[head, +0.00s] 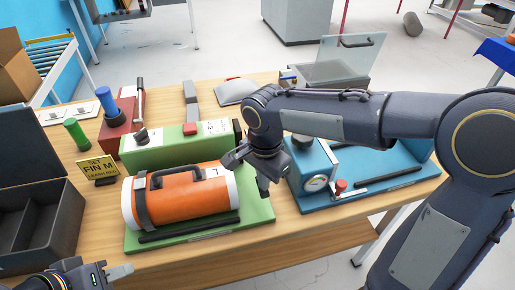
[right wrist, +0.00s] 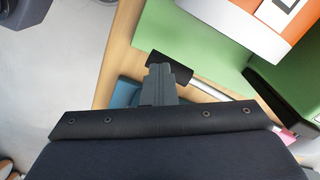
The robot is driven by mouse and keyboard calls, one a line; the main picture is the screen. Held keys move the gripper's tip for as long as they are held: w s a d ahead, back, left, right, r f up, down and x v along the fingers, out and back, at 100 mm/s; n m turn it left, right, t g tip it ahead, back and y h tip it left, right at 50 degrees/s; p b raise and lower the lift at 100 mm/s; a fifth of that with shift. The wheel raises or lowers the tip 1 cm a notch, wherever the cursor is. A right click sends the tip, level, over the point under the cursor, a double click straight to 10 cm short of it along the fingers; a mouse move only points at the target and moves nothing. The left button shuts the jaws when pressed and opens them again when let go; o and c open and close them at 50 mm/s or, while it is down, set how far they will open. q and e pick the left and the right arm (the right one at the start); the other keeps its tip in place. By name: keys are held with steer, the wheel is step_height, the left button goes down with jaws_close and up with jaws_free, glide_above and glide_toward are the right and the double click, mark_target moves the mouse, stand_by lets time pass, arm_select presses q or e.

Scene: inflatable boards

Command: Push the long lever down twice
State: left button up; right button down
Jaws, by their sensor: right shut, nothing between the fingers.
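A long lever, a silver rod with a black grip (right wrist: 160,62), shows in the right wrist view beside the green base. My right gripper (right wrist: 160,72) is shut and empty, its fingertips over or against the black grip; I cannot tell if they touch. In the head view, my right gripper (head: 262,188) points down between the orange cylinder (head: 182,200) and the blue unit (head: 345,172), and it and the arm hide most of the lever. My left gripper (head: 98,275) is at the bottom left edge, partly cut off, away from the lever; its opening is unclear.
The green box (head: 178,148) stands behind the orange cylinder. A red box (head: 122,125) with an upright black-gripped handle stands behind left. A yellow sign (head: 97,168) and dark open case (head: 40,215) are at left. The wooden table's front strip (head: 290,232) is clear.

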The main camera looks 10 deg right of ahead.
step_height(320, 180, up, 11)
steer(key=p, duration=0.8)
steer(key=shift+w+f, duration=0.1)
steer(key=shift+p, duration=0.3)
step_height(320, 180, up, 5)
steer(key=n+p, duration=0.5)
steer(key=n, duration=1.2)
step_height(320, 180, down, 6)
steer(key=n+b, duration=0.1)
steer(key=b, duration=0.4)
steer(key=shift+f, duration=0.25)
stand_by(0.7)
